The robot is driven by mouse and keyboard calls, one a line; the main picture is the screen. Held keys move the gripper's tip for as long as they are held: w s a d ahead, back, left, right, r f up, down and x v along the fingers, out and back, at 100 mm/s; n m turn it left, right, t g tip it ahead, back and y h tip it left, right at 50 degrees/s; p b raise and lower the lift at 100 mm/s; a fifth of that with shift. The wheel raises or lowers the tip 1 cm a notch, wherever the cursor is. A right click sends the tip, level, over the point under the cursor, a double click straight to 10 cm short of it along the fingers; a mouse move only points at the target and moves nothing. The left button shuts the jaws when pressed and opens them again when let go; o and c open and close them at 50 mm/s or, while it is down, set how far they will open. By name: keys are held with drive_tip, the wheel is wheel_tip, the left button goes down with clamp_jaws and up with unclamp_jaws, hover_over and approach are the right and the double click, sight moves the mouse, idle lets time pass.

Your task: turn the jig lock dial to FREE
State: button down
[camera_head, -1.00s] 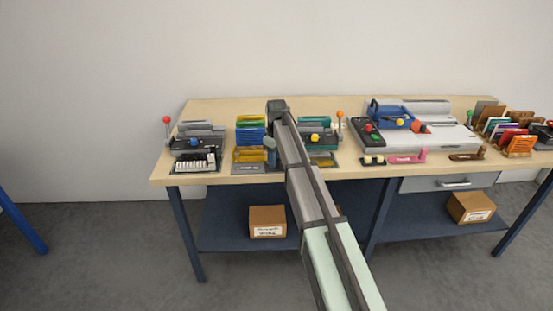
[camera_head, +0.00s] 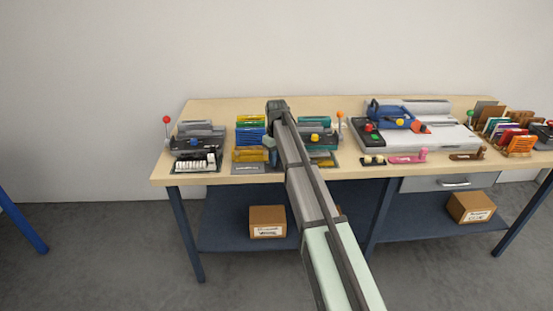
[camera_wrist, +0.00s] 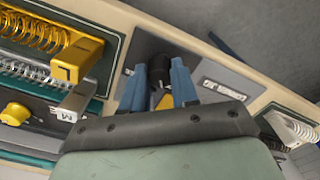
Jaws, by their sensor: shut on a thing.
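The jig lock dial (camera_wrist: 159,72) shows in the wrist view as a dark knob standing on a grey plate (camera_wrist: 207,73). My gripper (camera_wrist: 157,72) has its two blue fingers on either side of the knob and is shut on it. A white label (camera_wrist: 222,90) lies on the plate beside the dial; its lettering is too small to read surely. The dial's pointer and setting cannot be made out. In the head view the plate (camera_head: 246,169) lies at the bench's front edge, and my arm hides the dial.
Left of the dial in the wrist view are a yellow block (camera_wrist: 82,57) with a coil, a metal block (camera_wrist: 75,102) and a yellow knob (camera_wrist: 15,113). A white coil (camera_wrist: 292,128) lies at right. A machine with a red-balled lever (camera_head: 167,120) stands at the bench's left.

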drive_tip(key=m, duration=0.4)
drive_tip(key=shift+m, duration=0.3)
drive_tip(key=m, duration=0.3)
drive_tip(key=shift+m, duration=0.3)
drive_tip(key=m, duration=0.4)
drive_tip(key=shift+m, duration=1.8)
drive_tip(key=c, duration=0.9)
unclamp_jaws()
drive_tip(key=shift+o, duration=0.2)
wheel_tip(320, 180, up, 14)
